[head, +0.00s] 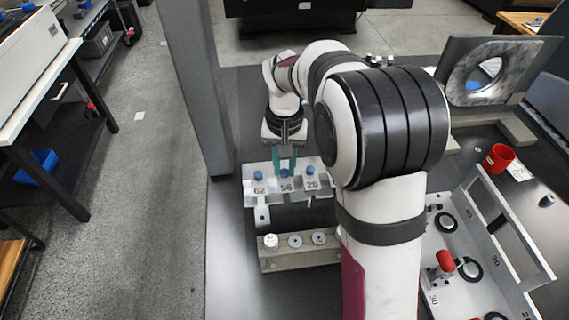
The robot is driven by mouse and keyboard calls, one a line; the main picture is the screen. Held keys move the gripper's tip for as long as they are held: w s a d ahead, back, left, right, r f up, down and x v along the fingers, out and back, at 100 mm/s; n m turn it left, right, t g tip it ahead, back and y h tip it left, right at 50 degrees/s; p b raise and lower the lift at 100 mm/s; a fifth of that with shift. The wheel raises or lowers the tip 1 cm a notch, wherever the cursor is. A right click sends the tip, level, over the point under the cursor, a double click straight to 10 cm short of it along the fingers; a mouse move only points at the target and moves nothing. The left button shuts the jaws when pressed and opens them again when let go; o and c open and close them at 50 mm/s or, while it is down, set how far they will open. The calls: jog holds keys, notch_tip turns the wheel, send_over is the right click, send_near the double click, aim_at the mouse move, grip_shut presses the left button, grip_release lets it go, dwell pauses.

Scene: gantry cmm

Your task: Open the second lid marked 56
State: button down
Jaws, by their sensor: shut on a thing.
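A light grey rack (325,176) stands left of my arm and carries three lids in a row, each with a blue knob. Their labels read 62 (260,189), 56 (287,187) and what looks like 26 (312,184). The lid marked 56 is the middle one. My gripper (284,167) points down from behind the rack, with its teal fingers shut on the blue knob of lid 56 (284,174). The fingers partly hide the space behind the knob. I cannot tell how far the lid is raised.
A beige block (296,258) with round metal pieces sits in front of the rack. At right are a white numbered fixture (450,283) with a red knob, a red cup (498,158) and a stone ring (480,75). A grey column (197,80) rises left of my gripper.

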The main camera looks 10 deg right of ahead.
aim_at(282, 164)
jog(key=w, duration=0.4)
jog(key=shift+w, duration=0.2)
jog(key=c, duration=0.7)
grip_release()
jog(key=shift+c, duration=0.2)
notch_tip(282, 164, up, 16)
